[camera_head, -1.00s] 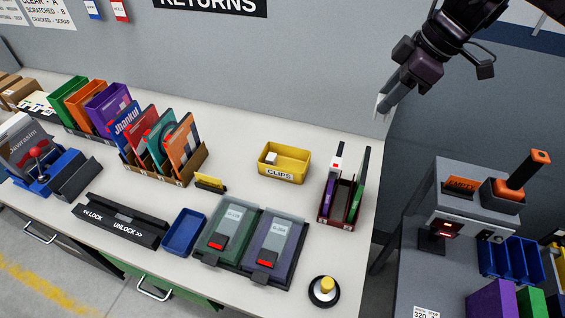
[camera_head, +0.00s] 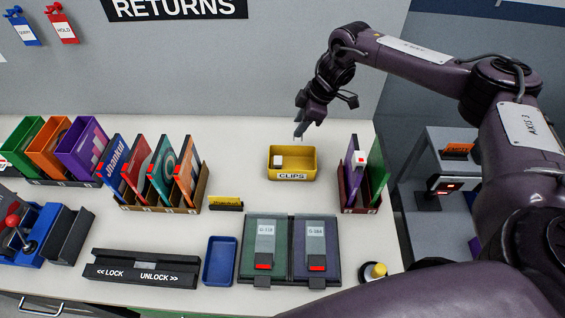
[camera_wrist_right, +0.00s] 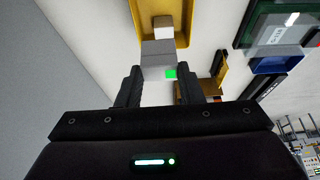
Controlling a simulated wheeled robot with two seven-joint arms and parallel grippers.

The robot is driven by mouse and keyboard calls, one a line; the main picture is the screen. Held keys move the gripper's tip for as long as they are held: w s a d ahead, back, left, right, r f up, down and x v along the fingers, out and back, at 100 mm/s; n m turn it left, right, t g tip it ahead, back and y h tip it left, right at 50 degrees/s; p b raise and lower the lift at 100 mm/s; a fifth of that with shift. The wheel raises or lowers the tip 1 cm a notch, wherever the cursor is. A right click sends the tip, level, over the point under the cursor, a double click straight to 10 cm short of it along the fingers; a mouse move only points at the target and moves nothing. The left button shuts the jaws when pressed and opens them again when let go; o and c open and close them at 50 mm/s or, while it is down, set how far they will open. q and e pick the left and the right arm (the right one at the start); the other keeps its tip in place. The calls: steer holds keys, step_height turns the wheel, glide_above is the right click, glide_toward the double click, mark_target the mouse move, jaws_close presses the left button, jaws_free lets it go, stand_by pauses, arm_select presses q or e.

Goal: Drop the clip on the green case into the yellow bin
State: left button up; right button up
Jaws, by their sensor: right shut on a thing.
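My right gripper (camera_head: 301,130) is above the back wall side of the yellow bin (camera_head: 292,176), pointing down. In the right wrist view, the gripper (camera_wrist_right: 157,88) is shut on a light grey clip (camera_wrist_right: 157,52) with a small green patch on it. The yellow bin (camera_wrist_right: 144,12) lies beyond the clip there, and a whitish clip (camera_head: 278,161) sits inside the bin. A green case (camera_head: 378,168) stands in the rack at right, beside a purple case (camera_head: 353,175) bearing a white-and-red clip (camera_head: 360,158). Another green case (camera_head: 262,240) lies flat in front. My left gripper is not in view.
A purple flat case (camera_head: 314,240), a blue tray (camera_head: 220,262) and a yellow-topped knob (camera_head: 374,271) are in front of the bin. Racked cases (camera_head: 160,165) stand to the left. The wall is close behind. Bare tabletop surrounds the bin.

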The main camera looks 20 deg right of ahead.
steer(key=f+b, duration=0.3)
steer(key=shift+s+d+f, duration=0.15)
steer(key=shift+d+f, duration=0.15)
steer(key=shift+f, duration=0.05)
steer(key=shift+f+b, duration=0.35)
steer(key=shift+a+f+b, duration=0.15)
steer(key=shift+f+b, duration=0.2)
steer(key=o, duration=1)
steer(key=shift+o, duration=0.2)
